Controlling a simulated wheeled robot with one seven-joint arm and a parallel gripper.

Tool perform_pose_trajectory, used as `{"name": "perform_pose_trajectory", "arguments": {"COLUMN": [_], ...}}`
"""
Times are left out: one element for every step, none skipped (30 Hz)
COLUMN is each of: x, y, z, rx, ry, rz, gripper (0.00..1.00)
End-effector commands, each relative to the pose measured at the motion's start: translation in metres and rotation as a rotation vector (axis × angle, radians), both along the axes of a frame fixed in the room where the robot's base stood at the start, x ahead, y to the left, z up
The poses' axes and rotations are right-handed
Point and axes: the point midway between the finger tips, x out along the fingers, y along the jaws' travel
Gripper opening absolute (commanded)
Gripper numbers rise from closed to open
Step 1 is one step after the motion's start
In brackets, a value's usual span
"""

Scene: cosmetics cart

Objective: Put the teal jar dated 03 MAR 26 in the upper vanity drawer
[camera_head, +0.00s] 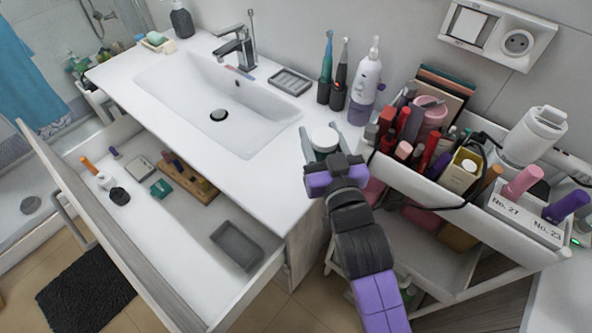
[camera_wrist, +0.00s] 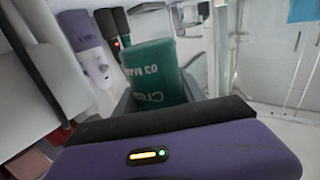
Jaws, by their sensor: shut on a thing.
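My gripper (camera_head: 330,148) is shut on the teal jar (camera_wrist: 155,75), over or beside the right end of the vanity counter. In the wrist view the jar sits between my fingers, tilted, with white print reading "03 MAR" and "Cre"; the rest of the date is hidden. In the head view the jar's pale round lid (camera_head: 323,137) shows between the fingers. The upper vanity drawer (camera_head: 150,225) is pulled open at the lower left, below the counter.
The drawer holds several small items, a wooden rack (camera_head: 195,182) and a grey tray (camera_head: 236,246); its front middle floor is bare. A pump bottle (camera_head: 366,80) and two electric toothbrushes stand behind my gripper. A crowded cart (camera_head: 400,180) is to the right. The sink (camera_head: 215,100) is left.

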Motion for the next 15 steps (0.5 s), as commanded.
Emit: {"name": "perform_pose_trajectory", "arguments": {"x": [0.009,0.012,0.014,0.016,0.016,0.016,0.016,0.016,0.015,0.015,0.014,0.014,0.014,0.014,0.014], "y": [0.016,0.023,0.032,0.037,0.042,0.048,0.052,0.056,0.059,0.061,0.063,0.064,0.065,0.066,0.066], "z": [0.025,0.037,0.052,0.062,0.071,0.082,0.089,0.095,0.101,0.105,0.108,0.109,0.108,0.106,0.100], "rx": [0.007,0.007,0.006,0.005,0.004,0.004,0.004,0.003,0.003,0.002,0.002,0.000,0.000,-0.001,-0.001], "ry": [-0.017,-0.015,-0.014,-0.012,-0.010,-0.008,-0.008,-0.006,-0.004,-0.002,-0.001,0.001,0.003,0.005,0.008], "rz": [0.019,0.027,0.038,0.044,0.051,0.060,0.066,0.070,0.076,0.079,0.082,0.084,0.086,0.086,0.087], "gripper": [0.02,0.02,0.02,0.02,0.02,0.02,0.02,0.02,0.02,0.02,0.02,0.02,0.02,0.02,0.02]}}
